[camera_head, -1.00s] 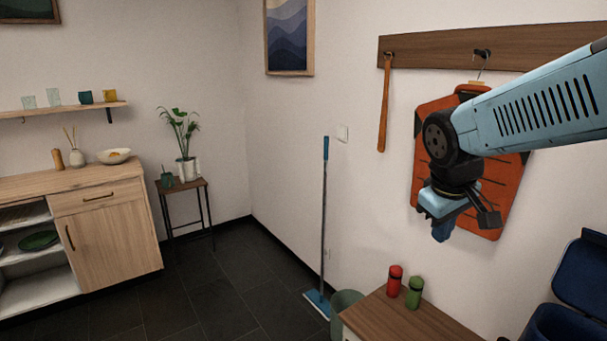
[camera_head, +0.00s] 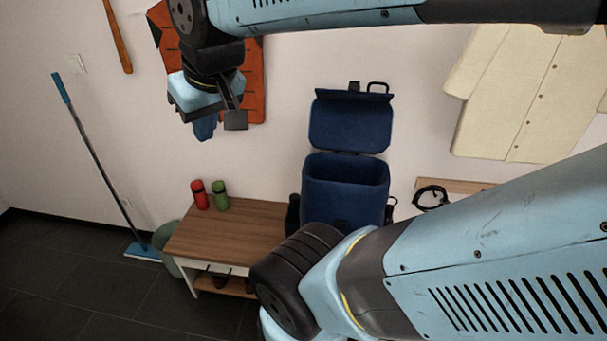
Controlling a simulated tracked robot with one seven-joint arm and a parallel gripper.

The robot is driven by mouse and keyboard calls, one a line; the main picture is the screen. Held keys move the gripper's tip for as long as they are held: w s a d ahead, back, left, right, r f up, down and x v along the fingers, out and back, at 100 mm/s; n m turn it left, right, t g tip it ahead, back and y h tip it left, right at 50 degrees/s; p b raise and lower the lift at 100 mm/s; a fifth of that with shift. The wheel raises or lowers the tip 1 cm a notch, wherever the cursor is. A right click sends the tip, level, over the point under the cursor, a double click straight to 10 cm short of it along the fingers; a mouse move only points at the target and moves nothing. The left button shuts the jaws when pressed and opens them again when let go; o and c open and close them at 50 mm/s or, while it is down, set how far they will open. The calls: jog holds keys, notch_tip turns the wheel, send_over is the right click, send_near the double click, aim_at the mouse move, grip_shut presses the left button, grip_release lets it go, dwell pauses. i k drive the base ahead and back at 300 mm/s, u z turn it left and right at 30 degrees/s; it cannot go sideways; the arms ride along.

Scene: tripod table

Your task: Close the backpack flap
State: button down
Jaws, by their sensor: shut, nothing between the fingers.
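The dark blue backpack (camera_head: 343,203) stands upright on the wooden bench against the wall, its top opening facing up. Its flap (camera_head: 350,124) is raised behind the opening, upright against the wall, with a buckle and a loop at its upper edge. My arm hides the lower part of the backpack. My gripper (camera_head: 205,130) points down, shut and empty, to the left of the backpack and apart from it. In the picture it is at about the height of the raised flap, in front of the orange vest.
A red bottle (camera_head: 200,195) and a green bottle (camera_head: 220,196) stand on the bench (camera_head: 225,232) left of the backpack. A black cable (camera_head: 430,197) lies to its right. A cream coat (camera_head: 525,95) hangs at right. A mop (camera_head: 95,155) leans at left.

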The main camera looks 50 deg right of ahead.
aim_at(348, 121)
jog(key=u, duration=1.05)
jog(key=i, duration=0.1)
jog(key=z, duration=2.6)
jog(key=k, duration=0.85)
jog(key=z, duration=0.2)
jog(key=i, duration=0.85)
jog(key=u, duration=0.05)
